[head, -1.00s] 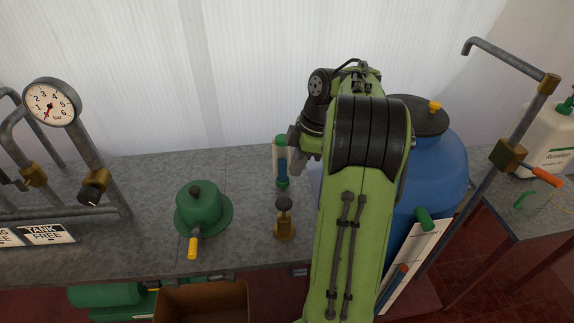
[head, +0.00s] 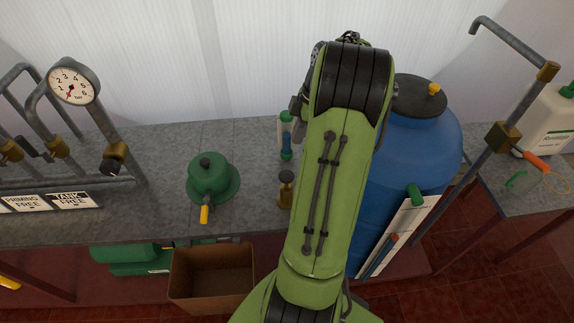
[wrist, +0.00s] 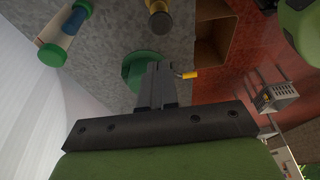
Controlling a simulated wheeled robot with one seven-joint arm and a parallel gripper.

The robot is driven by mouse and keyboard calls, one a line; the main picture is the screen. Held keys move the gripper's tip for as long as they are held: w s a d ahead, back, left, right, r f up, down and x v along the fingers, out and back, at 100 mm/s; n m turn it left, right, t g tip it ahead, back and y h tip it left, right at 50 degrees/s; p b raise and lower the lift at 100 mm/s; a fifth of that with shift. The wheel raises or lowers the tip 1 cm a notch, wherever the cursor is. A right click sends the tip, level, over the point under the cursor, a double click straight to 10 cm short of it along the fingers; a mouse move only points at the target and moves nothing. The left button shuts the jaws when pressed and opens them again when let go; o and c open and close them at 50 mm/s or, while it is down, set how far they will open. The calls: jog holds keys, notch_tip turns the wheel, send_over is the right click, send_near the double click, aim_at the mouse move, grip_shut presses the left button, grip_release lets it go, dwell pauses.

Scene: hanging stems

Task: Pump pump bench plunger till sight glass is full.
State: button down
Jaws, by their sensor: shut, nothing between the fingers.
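The plunger (head: 286,190) is a short brass cylinder with a dark round knob, upright on the grey bench. It also shows at the top of the wrist view (wrist: 158,19). The sight glass (head: 286,136) is an upright tube with green ends behind it, pale above and blue in its lower part. It shows at the upper left in the wrist view (wrist: 58,36). My gripper (wrist: 155,72) is shut and empty, apart from the plunger, and appears in front of the green pot. In the head view my arm hides the gripper.
A green round pot with a yellow-tipped handle (head: 209,180) stands left of the plunger. A gauge (head: 73,82) and pipes are at the left. A blue tank (head: 415,150) stands right of my arm. An open brown box (head: 212,278) sits below the bench front.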

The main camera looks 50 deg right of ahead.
aim_at(290, 174)
jog(key=x, duration=1.2)
jog(key=shift+s+d+f+b, duration=0.1)
jog(key=shift+s+d+b, duration=0.15)
jog(key=shift+s+b, duration=0.1)
jog(key=shift+f, duration=0.5)
notch_tip(290, 174, down, 4)
jog(key=b, duration=0.3)
jog(key=shift+f+b, duration=0.1)
jog(key=shift+b, duration=0.3)
jog(key=shift+s+a, duration=0.1)
jog(key=shift+a, duration=0.1)
